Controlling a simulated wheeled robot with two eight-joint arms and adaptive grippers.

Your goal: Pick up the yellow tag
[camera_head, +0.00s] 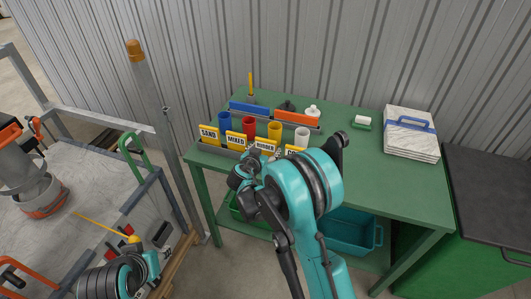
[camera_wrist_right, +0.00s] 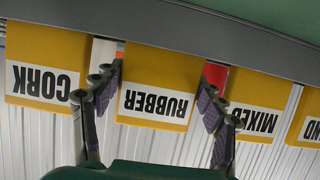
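Several yellow tags with black lettering on white stand in a row at the front of a grey rack on the green table: SAND (camera_head: 208,133), MIXED (camera_head: 236,140), RUBBER (camera_head: 265,145) and a partly hidden CORK (camera_head: 293,151). In the right wrist view they appear upside down, with RUBBER (camera_wrist_right: 158,85) in the middle, CORK (camera_wrist_right: 48,70) left and MIXED (camera_wrist_right: 253,105) right. My right gripper (camera_wrist_right: 161,95) is open, its fingers on either side of the RUBBER tag, near its edges; contact is unclear. My left gripper (camera_head: 152,262) is at lower left, its fingers unclear.
Blue, red, yellow and white cups (camera_head: 249,127) stand behind the tags. A blue-and-orange organiser (camera_head: 296,118) is behind them. A stack of white sheets (camera_head: 411,137) lies at the right of the green table (camera_head: 400,185). A grey-topped workbench (camera_head: 90,195) stands at left.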

